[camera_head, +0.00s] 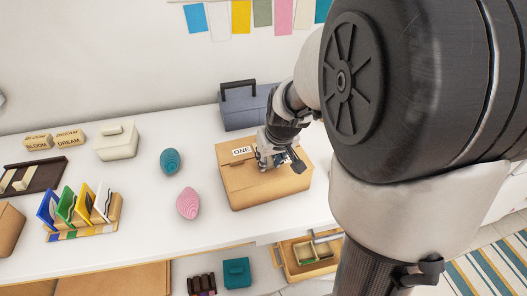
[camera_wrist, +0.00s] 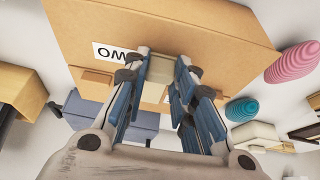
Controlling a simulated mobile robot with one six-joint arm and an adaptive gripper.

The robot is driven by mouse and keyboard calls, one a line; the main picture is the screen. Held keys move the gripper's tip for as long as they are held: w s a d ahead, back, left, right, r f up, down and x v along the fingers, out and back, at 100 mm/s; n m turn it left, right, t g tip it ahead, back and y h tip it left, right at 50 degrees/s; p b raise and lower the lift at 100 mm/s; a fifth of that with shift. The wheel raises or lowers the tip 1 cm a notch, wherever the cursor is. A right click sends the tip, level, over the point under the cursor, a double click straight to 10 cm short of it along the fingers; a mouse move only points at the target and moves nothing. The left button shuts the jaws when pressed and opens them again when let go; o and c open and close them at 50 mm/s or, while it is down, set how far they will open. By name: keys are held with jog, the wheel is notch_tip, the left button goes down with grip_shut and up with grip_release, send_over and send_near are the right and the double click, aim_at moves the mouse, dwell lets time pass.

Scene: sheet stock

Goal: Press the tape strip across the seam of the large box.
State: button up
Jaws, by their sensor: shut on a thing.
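My gripper (camera_head: 276,160) is over the box top, pointing down, beside the label. In the wrist view its fingers (camera_wrist: 163,66) are closed on a small pale piece, seemingly the tape strip (camera_wrist: 160,70), lying at or just above the box top. I cannot tell whether the strip touches the box. My fingers and arm hide part of the seam.
A blue-grey toolbox (camera_head: 245,108) stands right behind the box. A pink ribbed egg shape (camera_head: 189,203) and a teal one (camera_head: 170,161) stand to its left. A rack of coloured panels (camera_head: 82,212) is farther left.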

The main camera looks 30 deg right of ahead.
jog(key=o, duration=0.8)
jog(key=d+v, duration=0.1)
jog(key=v, duration=1)
jog(key=s+a+n, duration=0.1)
jog(key=s+a, duration=1.2)
jog(key=s, duration=0.3)
jog(key=shift+s+a+r+n+y, duration=0.15)
jog(key=shift+a+n+y, duration=0.15)
jog(key=shift+n+y, duration=0.1)
